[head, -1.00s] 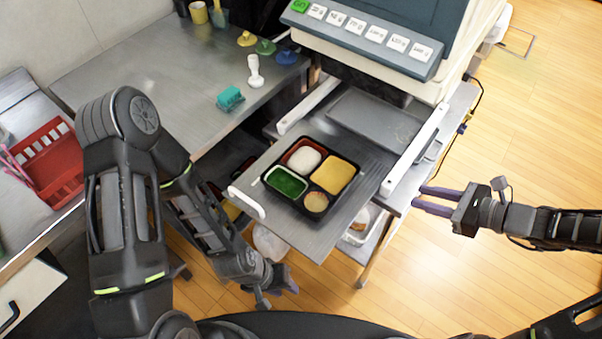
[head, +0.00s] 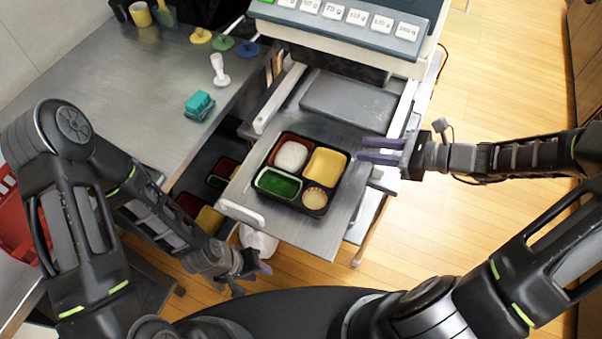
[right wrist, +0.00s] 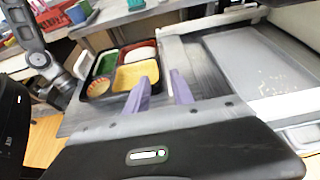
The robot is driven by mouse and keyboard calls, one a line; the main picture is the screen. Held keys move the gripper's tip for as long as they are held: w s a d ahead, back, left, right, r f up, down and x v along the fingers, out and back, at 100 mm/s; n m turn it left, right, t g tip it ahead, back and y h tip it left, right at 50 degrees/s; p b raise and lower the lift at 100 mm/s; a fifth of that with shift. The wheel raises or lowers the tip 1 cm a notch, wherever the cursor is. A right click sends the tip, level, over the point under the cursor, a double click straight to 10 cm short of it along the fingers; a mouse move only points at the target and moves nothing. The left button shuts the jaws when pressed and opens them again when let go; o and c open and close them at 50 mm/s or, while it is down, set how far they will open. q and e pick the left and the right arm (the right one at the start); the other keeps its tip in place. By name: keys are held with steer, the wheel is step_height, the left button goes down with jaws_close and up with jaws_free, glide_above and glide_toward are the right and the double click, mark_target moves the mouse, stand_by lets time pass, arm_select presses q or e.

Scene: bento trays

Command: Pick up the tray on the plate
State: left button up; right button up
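The black bento tray (head: 270,199) has compartments with white rice, yellow food, green food and a small round cup. It lies flat on the metal plate (head: 318,233) that sticks out from the machine. My right gripper (head: 358,156) is by the tray's right side, beside the yellow compartment. In the right wrist view its two purple fingers (right wrist: 160,88) are apart with nothing between them, and the tray (right wrist: 82,88) is just beyond them. My left gripper (head: 255,279) is low, in front of the plate's near left corner; its finger opening is unclear.
The machine (head: 340,45) with labelled buttons stands behind the plate, with white rails (head: 275,100) beside it. A counter at left holds a teal block (head: 199,105) and a white stamp-like tool (head: 219,70). More food trays sit below the plate. Open floor lies right.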

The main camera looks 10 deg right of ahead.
mark_target(334, 147)
steer(key=shift+x, duration=2.75)
steer(key=shift+x, duration=2.65)
steer(key=shift+f, duration=0.1)
steer(key=shift+c, duration=0.6)
jaws_close()
